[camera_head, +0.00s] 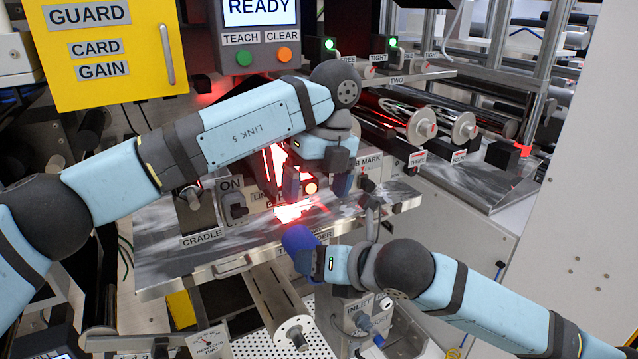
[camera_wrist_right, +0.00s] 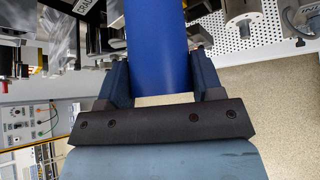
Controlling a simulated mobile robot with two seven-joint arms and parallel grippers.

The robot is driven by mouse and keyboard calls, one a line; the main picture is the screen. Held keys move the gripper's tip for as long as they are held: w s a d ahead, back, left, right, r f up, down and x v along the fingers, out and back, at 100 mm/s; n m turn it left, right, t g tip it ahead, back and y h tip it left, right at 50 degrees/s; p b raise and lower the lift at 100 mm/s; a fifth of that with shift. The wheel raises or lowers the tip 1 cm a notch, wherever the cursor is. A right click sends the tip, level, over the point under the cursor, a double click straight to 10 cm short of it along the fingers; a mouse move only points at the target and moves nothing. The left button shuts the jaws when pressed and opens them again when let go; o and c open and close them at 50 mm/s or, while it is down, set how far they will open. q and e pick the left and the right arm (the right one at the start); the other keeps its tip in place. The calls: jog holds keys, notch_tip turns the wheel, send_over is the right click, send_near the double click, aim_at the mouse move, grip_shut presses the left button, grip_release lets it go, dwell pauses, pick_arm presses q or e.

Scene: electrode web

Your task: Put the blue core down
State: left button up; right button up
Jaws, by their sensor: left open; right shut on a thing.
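The blue core (camera_head: 298,240) is a plain blue cylinder held at the front edge of the steel plate (camera_head: 165,262). In the right wrist view the core (camera_wrist_right: 157,45) runs up between the two fingers of my right gripper (camera_wrist_right: 160,80), which is shut on it. In the head view my right gripper (camera_head: 318,262) reaches in from the right and partly hides the core. I cannot tell whether the core touches the plate. My left gripper (camera_head: 317,185) is open, pointing down above the red-lit area of the plate, higher than the core.
A CRADLE label (camera_head: 201,237) is on the plate's left. A yellow GUARD cabinet (camera_head: 105,95) and a READY screen (camera_head: 259,12) stand behind. Rollers with reels (camera_head: 420,126) are at the right. A grey roller (camera_head: 280,310) and perforated panel (camera_head: 262,348) lie below the plate.

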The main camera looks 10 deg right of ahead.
aim_at(310, 235)
pick_arm(q)
jog(key=f, duration=0.3)
jog(key=a+f, duration=0.1)
jog(key=f, duration=0.3)
jog(key=s+a+f, duration=0.1)
jog(key=f, duration=0.3)
jog(key=shift+f, duration=0.15)
pick_arm(e)
jog(key=shift+s, duration=0.1)
pick_arm(q)
jog(key=shift+d, duration=0.1)
jog(key=c, duration=1)
pick_arm(e)
jog(key=shift+r, duration=0.1)
pick_arm(q)
jog(key=shift+c, duration=0.2)
pick_arm(e)
jog(key=o, duration=1.1)
